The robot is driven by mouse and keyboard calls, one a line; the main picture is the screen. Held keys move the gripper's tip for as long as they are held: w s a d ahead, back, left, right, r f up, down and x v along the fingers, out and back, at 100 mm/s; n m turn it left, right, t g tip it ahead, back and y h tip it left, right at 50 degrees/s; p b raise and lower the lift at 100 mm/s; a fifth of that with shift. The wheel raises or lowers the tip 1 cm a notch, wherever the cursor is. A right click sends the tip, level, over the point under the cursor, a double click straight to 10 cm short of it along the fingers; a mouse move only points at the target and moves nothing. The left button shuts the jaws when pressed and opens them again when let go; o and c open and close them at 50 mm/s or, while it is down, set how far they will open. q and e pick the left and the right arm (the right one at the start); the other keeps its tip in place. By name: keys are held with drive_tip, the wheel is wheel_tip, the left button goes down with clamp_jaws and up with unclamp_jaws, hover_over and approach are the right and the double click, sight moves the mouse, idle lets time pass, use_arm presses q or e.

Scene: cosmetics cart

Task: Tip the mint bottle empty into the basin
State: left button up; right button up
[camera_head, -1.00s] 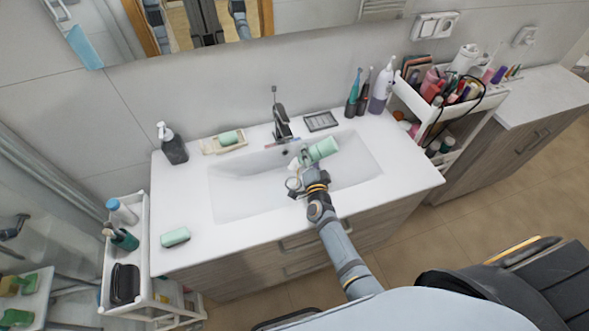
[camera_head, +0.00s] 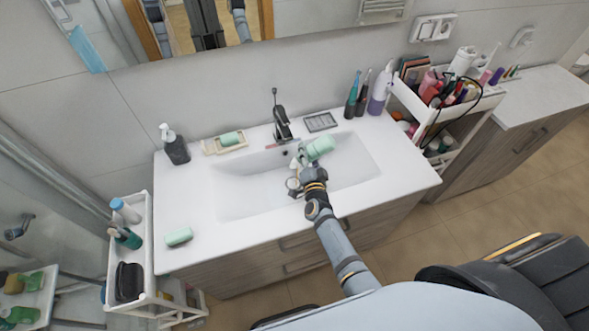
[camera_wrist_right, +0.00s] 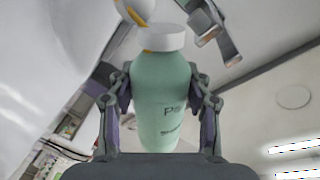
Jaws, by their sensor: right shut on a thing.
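The mint bottle (camera_head: 320,147) is held over the right half of the white basin (camera_head: 250,195), lying tilted in the head view. My right gripper (camera_head: 306,163) is shut on it. In the right wrist view the mint bottle (camera_wrist_right: 160,100) sits between both fingers of the right gripper (camera_wrist_right: 160,112), with a white cap or neck at its far end. Whether anything flows out cannot be seen. My left gripper is not clearly in view.
The black faucet (camera_head: 281,122) stands behind the basin. A dark soap dispenser (camera_head: 174,146), a soap dish (camera_head: 224,143) and a mint soap bar (camera_head: 179,236) are on the left of the counter.

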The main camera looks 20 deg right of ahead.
drive_tip(key=shift+a+r+p, duration=0.1)
drive_tip(key=shift+r+p, duration=0.15)
drive_tip(key=shift+p, duration=0.05)
idle(0.5)
idle(1.6)
